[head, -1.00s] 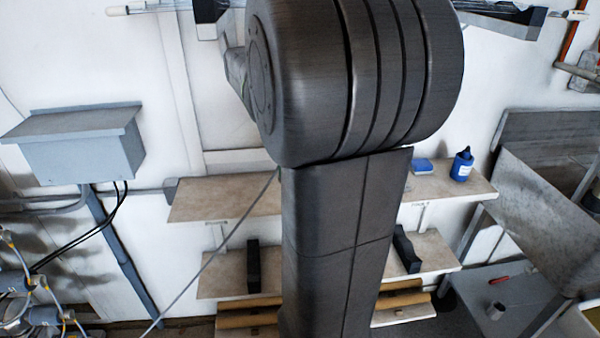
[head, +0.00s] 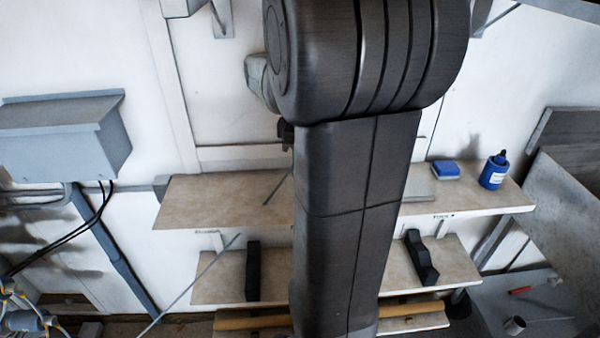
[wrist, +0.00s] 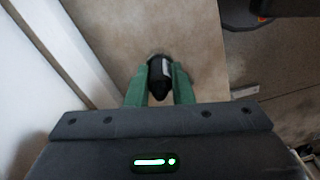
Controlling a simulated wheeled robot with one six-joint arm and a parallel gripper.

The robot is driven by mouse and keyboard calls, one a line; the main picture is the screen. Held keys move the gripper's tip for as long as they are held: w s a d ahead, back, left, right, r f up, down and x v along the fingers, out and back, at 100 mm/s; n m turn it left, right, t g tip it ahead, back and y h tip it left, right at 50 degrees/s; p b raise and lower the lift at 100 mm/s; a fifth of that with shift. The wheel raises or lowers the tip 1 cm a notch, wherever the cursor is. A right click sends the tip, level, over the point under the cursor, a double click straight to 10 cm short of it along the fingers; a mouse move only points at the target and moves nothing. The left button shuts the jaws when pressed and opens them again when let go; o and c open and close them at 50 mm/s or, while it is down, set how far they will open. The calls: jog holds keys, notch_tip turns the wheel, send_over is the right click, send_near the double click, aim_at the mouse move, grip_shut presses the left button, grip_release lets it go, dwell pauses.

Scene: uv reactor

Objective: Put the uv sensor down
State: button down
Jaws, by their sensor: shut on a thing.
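The uv sensor (wrist: 160,77) is a small black piece with a pale band, seen in the wrist view between the green fingers of my gripper (wrist: 159,88). The fingers are shut on it. Behind it in the wrist view is the beige top of a shelf (wrist: 165,28); I cannot tell whether the sensor touches it. In the head view, my arm covers the middle of the upper shelf (head: 220,200). A small dark part of my gripper end (head: 285,134) shows left of the arm, above this shelf. The sensor cannot be made out there.
A blue bottle (head: 493,171) and a blue box (head: 446,169) stand on the upper shelf's right part. Black holders (head: 253,271) (head: 421,257) are on the lower shelf (head: 215,288). A grey wall box (head: 65,140) hangs left. The upper shelf's left part looks clear.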

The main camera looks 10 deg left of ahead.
jog(key=shift+f, duration=1.5)
jog(key=shift+f+b, duration=0.1)
jog(key=shift+b, duration=0.2)
jog(key=c, duration=1.3)
grip_release()
notch_tip(320, 180, up, 12)
jog(key=p, duration=0.3)
